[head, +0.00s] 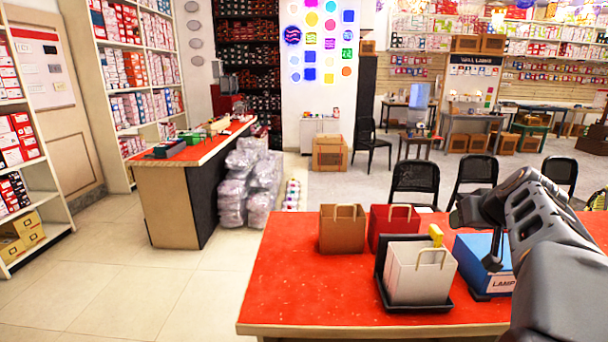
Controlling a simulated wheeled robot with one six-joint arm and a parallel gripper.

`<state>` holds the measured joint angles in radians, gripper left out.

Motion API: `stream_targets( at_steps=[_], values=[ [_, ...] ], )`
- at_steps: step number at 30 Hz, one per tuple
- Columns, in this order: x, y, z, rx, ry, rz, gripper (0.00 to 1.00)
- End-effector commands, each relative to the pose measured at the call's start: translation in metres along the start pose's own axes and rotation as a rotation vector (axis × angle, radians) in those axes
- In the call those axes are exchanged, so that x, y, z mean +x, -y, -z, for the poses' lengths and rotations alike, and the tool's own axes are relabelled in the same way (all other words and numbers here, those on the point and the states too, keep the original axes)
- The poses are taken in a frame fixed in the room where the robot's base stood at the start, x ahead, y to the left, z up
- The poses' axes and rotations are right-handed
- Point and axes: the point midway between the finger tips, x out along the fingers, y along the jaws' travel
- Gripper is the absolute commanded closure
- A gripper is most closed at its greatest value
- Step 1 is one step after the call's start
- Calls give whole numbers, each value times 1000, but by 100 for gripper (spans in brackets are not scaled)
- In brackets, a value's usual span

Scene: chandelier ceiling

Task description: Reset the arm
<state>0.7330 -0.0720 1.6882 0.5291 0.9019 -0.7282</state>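My arm comes in from the lower right, and my gripper (466,213) is at its dark far end, above and behind the blue box in the picture. The fingers are small and dark, and I cannot tell whether they are apart or hold anything. The blue box (474,256), with a white label reading "LAMP", stands on the red-topped table (300,285). My arm hides part of its right side.
On the table stand a brown bag (342,232), a red bag (391,219) and a white bag (418,275) in a black tray (420,307). A yellow object (436,236) shows behind the white bag. Black chairs (415,178) stand behind. The table's left part is clear.

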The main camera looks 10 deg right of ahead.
Motion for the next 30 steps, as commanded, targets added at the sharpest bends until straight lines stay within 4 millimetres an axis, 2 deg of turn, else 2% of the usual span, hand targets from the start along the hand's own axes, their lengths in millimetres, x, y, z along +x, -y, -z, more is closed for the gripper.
stream_targets(
  at_steps=[2, 3, 5, 10, 12, 15, 19, 22, 25, 30],
  values=[
    [9, -3, -18, 88, 51, -13, 53],
    [16, -3, -36, 146, 98, -24, 53],
    [19, 9, -62, 213, 175, -38, 53],
    [5, 87, -125, 233, 373, -52, 53],
    [-8, 120, -150, 185, 436, -54, 53],
    [-28, 157, -181, 82, 492, -45, 53],
    [-49, 189, -202, -68, 511, -5, 53],
    [-60, 206, -203, -136, 496, 31, 53],
    [-67, 216, -199, -173, 478, 57, 53],
    [-68, 222, -198, -192, 475, 70, 53]
  ],
)
